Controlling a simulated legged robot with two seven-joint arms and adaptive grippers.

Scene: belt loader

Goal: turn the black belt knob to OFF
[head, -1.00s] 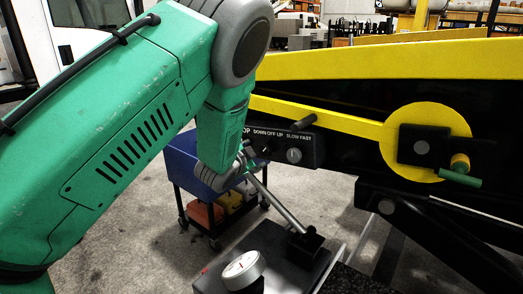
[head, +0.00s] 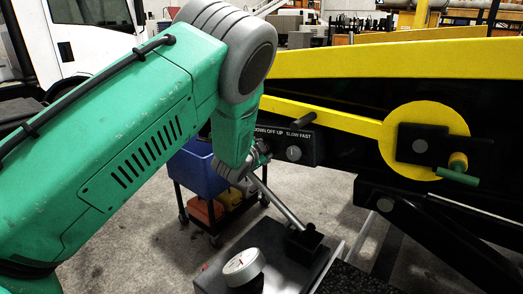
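The black control panel (head: 313,148) is on the side of the belt loader, with the labels DOWN OFF UP and SLOW FAST on it. The black belt knob under DOWN OFF UP cannot be made out; my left arm and gripper cover that part of the panel. A grey round knob (head: 293,153) under SLOW FAST is in plain view. My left gripper (head: 262,155) is at the panel's left part, mostly hidden behind my green arm. I cannot tell whether its fingers are open or shut, or whether they touch the knob. My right gripper is not in view.
A grey lever (head: 276,203) rises from a black base just below the panel. A white dial gauge (head: 242,264) stands in front. A yellow bar with a black peg (head: 302,118) runs above the panel. A blue cart (head: 193,172) stands behind my arm.

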